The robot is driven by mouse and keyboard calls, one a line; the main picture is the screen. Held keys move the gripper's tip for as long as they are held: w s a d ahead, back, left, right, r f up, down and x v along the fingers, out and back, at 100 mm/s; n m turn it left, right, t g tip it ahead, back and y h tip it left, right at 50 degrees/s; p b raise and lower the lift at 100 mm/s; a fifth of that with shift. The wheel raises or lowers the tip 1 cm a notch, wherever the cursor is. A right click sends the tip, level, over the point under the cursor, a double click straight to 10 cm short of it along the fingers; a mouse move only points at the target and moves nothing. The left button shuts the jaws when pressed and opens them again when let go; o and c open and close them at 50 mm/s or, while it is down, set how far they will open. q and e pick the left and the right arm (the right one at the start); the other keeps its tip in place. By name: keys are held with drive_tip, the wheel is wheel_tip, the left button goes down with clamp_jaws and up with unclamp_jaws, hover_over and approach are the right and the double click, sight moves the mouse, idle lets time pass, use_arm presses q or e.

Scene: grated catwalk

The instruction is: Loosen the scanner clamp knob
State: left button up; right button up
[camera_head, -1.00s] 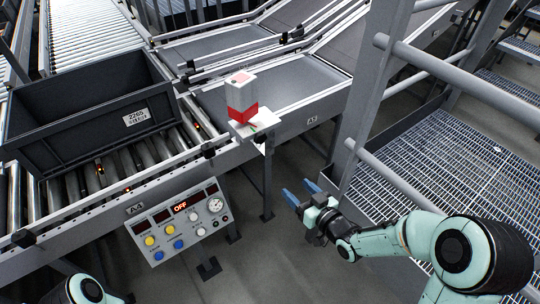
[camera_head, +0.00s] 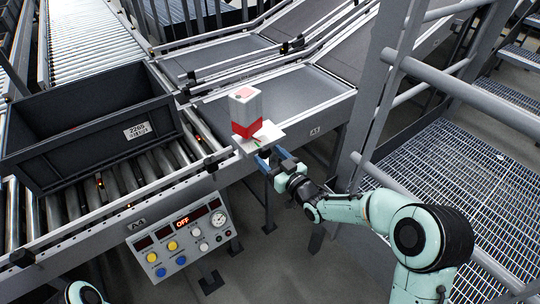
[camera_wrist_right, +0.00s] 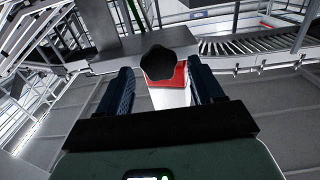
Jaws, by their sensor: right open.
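The scanner (camera_head: 245,106), a white box with a red lower band, stands on a pale bracket plate (camera_head: 268,134) at the conveyor's edge. In the right wrist view, a black lobed clamp knob (camera_wrist_right: 160,63) shows in front of a red and white part (camera_wrist_right: 172,92). My right gripper (camera_head: 269,163) is open just below the plate, with its blue fingers pointing toward it. In the right wrist view its fingers (camera_wrist_right: 164,88) lie either side of the knob in the picture. I cannot tell whether they touch it. My left gripper is out of view; only a bit of that arm shows.
A dark grey crate (camera_head: 85,138) sits on the roller conveyor at left. A control panel (camera_head: 181,239) with an "OFF" display stands below the conveyor. Grey railing posts (camera_head: 384,90) rise close to the right arm, beside the grated catwalk (camera_head: 445,165).

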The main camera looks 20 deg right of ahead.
drive_tip(key=shift+w+a, duration=0.15)
drive_tip(key=shift+w, duration=0.15)
drive_tip(key=c, duration=1)
drive_tip(key=shift+c, duration=0.2)
